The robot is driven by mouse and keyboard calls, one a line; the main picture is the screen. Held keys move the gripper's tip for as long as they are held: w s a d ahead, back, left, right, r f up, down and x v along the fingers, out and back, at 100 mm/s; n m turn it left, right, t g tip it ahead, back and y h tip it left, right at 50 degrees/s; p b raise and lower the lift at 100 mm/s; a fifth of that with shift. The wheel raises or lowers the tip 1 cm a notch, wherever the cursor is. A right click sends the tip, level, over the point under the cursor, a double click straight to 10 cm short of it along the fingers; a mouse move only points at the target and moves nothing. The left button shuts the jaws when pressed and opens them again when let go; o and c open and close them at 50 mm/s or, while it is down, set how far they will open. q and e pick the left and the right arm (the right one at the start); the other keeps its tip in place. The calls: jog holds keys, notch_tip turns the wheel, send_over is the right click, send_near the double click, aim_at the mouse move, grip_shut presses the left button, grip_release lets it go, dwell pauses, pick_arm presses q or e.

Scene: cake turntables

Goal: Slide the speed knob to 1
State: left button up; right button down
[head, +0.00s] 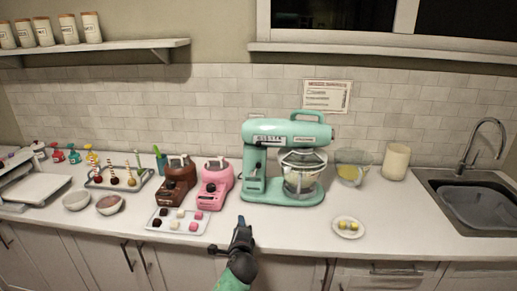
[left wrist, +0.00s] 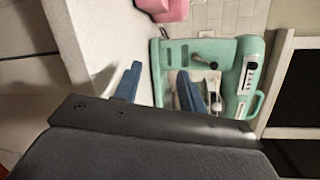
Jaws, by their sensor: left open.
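A mint-green stand mixer (head: 253,186) stands on the counter, with a glass bowl (head: 302,178) under its head. A small dark lever with a round end (left wrist: 204,62) sticks out from the mixer body in the left wrist view. A pale marked strip (left wrist: 249,76) lies on the mixer head. I cannot read the setting. My left gripper (head: 241,222) is at the counter's front edge, in front and to the left of the mixer. Its two blue-grey fingers (left wrist: 160,82) are apart with nothing between them, and they are clear of the lever. My right gripper is not in view.
Pink (head: 214,187) and brown (head: 176,186) machines stand left of the mixer, behind a tray of sweets (head: 164,226). A small plate (head: 348,234) lies at the front right. The counter just before the mixer is clear. A sink (head: 470,192) is at the far right.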

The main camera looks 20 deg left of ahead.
pick_arm(q)
jog(key=w+r+m+t, duration=0.4)
jog(key=w+r+m, duration=0.4)
jog(key=w+r, duration=0.25)
jog(key=m+t, duration=0.3)
jog(key=m, duration=0.2)
send_near(259, 146)
jog(key=x, duration=0.3)
jog(key=shift+w+a+r+p, duration=0.2)
jog(key=shift+w+a+p, duration=0.1)
jog(key=shift+w+p, duration=0.2)
jog(key=shift+p+x, duration=0.8)
jog(key=shift+x, duration=2.05)
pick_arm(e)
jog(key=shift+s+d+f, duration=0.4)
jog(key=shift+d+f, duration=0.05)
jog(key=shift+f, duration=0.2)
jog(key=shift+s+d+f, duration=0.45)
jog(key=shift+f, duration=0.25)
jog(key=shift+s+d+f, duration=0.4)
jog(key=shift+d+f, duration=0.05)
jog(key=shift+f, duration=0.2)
pick_arm(q)
jog(key=shift+f, duration=0.25)
grip_shut()
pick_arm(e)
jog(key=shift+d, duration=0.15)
